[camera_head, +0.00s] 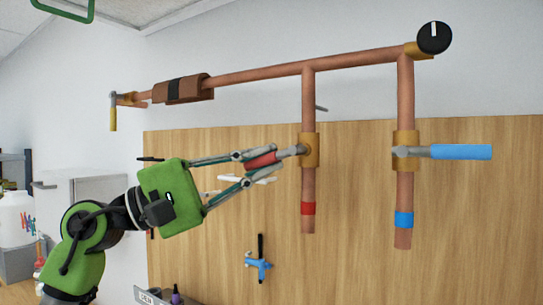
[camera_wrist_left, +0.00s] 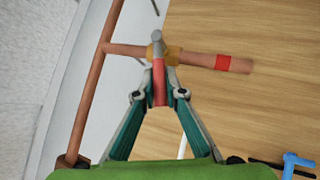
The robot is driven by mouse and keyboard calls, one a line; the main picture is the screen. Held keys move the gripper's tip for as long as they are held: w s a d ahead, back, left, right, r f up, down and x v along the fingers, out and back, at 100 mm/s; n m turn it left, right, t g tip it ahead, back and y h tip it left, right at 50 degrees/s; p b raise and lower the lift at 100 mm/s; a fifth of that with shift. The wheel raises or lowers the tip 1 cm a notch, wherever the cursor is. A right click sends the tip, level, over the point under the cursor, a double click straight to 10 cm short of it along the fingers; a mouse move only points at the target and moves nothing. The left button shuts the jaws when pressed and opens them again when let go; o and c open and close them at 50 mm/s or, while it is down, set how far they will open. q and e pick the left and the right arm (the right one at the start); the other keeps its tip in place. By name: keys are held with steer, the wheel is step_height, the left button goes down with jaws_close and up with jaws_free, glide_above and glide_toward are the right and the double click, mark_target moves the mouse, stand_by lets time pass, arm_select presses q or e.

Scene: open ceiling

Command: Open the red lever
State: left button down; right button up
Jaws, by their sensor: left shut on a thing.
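The red lever (camera_head: 262,161) sticks out to the left from a brass valve (camera_head: 309,150) on a vertical copper pipe (camera_head: 308,105) with a red band. It points nearly level, tilted slightly down to the left. My left gripper (camera_head: 262,165) is shut on the lever's red handle. In the left wrist view the red lever (camera_wrist_left: 159,88) lies between the two fingers of my left gripper (camera_wrist_left: 159,98), with its grey stem running to the valve (camera_wrist_left: 172,54). The fingers hide part of the handle. My right gripper is not in view.
A blue lever (camera_head: 461,152) sticks out to the right from the neighbouring pipe. A long copper pipe (camera_head: 260,73) runs above, with a black gauge (camera_head: 434,37) at its right end and a yellow-handled valve (camera_head: 113,117) at its left. A blue tool (camera_head: 258,263) hangs on the wooden panel (camera_head: 350,230).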

arm_select(q)
steer(key=shift+f, duration=0.1)
steer(key=n+b, duration=0.1)
steer(key=f+t+b, duration=0.1)
steer(key=shift+s+d+f+n+h+b, duration=0.15)
steer(key=shift+d+f+n+h+b, duration=0.05)
steer(key=shift+n+h+b, duration=0.2)
steer(key=shift+s+d+n+t+h, duration=0.1)
steer(key=shift+n+t+h, duration=0.05)
steer(key=shift+n+t, duration=0.4)
steer(key=shift+d+n+t+h, duration=0.15)
steer(key=shift+n+t, duration=0.2)
steer(key=shift+n, duration=0.3)
steer(key=shift+a, duration=0.1)
